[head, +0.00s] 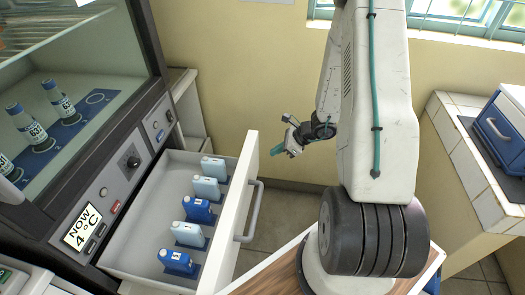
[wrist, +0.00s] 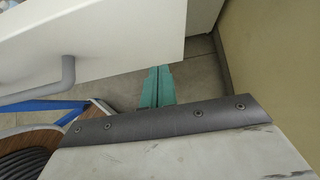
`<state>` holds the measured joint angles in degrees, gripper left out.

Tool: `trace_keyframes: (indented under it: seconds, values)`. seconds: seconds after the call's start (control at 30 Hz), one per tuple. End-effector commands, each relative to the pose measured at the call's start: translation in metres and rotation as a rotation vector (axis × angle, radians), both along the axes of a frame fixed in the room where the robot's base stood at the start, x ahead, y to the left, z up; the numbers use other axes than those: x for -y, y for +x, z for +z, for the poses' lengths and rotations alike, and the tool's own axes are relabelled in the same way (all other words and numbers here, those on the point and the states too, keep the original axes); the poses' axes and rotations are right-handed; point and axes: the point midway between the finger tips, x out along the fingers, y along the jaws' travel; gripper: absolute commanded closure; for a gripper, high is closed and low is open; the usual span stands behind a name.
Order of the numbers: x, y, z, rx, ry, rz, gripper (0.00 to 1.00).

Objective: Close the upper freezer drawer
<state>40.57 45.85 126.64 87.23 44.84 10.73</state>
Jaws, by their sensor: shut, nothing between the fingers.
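A white drawer (head: 239,215) stands pulled out of the cabinet below the glass-fronted chamber. Its front has a grey bar handle (head: 250,212). The drawer front (wrist: 110,40) and handle (wrist: 68,75) also show at the upper left of the wrist view. Several blue and pale blue capped containers (head: 197,209) stand in the drawer. My gripper (head: 277,162) is near the far end of the drawer front, on its right. Its teal fingers (wrist: 157,85) are shut and empty, close to the front's edge in the wrist view. I cannot tell whether they touch it.
The chamber (head: 99,97) above holds several labelled bottles (head: 58,101). A control panel with a "NOW 4°C" display (head: 82,228) is left of the drawer. A yellow wall (head: 250,70) stands behind. A tiled counter (head: 465,160) with a blue box (head: 500,130) is at right. Floor shows beyond the drawer.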

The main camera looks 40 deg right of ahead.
Motion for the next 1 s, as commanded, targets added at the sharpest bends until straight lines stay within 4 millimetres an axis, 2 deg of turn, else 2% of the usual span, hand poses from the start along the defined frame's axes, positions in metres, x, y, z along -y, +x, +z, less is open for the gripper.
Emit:
trace_keyframes:
  seconds: [0.03,0.3,0.67,0.7,1.0]
  values:
    - [-0.006,0.005,-0.008,-0.002,0.0,0.004,1.0]
    - [-0.03,0.029,-0.004,0.0,-0.002,0.004,1.0]
    - [-0.033,0.032,-0.004,0.0,-0.002,0.003,1.0]
    - [-0.045,0.032,-0.004,-0.001,-0.001,0.007,1.0]
    - [-0.027,0.036,-0.004,0.001,-0.002,-0.015,1.0]
